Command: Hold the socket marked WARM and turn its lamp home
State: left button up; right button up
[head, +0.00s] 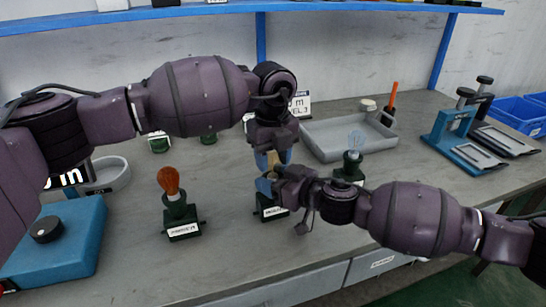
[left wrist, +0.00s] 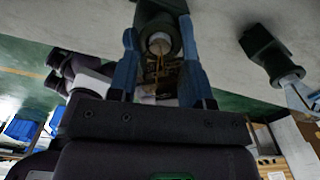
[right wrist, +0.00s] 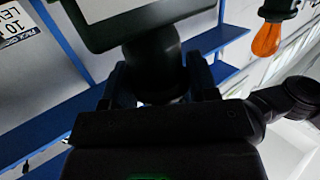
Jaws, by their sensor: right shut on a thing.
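A dark green socket (head: 268,212) with a white label stands on the bench in the middle of the head view; its lettering is too small to read. My right gripper (head: 276,188) is shut on this socket from the right. In the right wrist view the dark socket body (right wrist: 152,60) sits between its fingers. My left gripper (head: 270,163) points down from above the same socket. In the left wrist view its blue fingers are apart, one on each side of a clear lamp (left wrist: 160,64) with visible filaments, in line with the socket's mouth. Any contact is unclear.
A socket with an orange lamp (head: 168,181) stands to the left; another socket with a bluish clear lamp (head: 351,160) stands to the right. A grey tray (head: 325,143) lies behind. A blue block with a black knob (head: 62,250) sits front left, a blue stand (head: 450,130) at right.

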aim_at(272, 152)
pick_arm(q)
jog(key=shift+c, duration=1.1)
jog(key=shift+m, duration=2.2)
jog(key=o, duration=0.9)
jog(key=shift+d, duration=0.1)
jog(key=shift+o, duration=0.2)
jog(key=shift+r, duration=4.1)
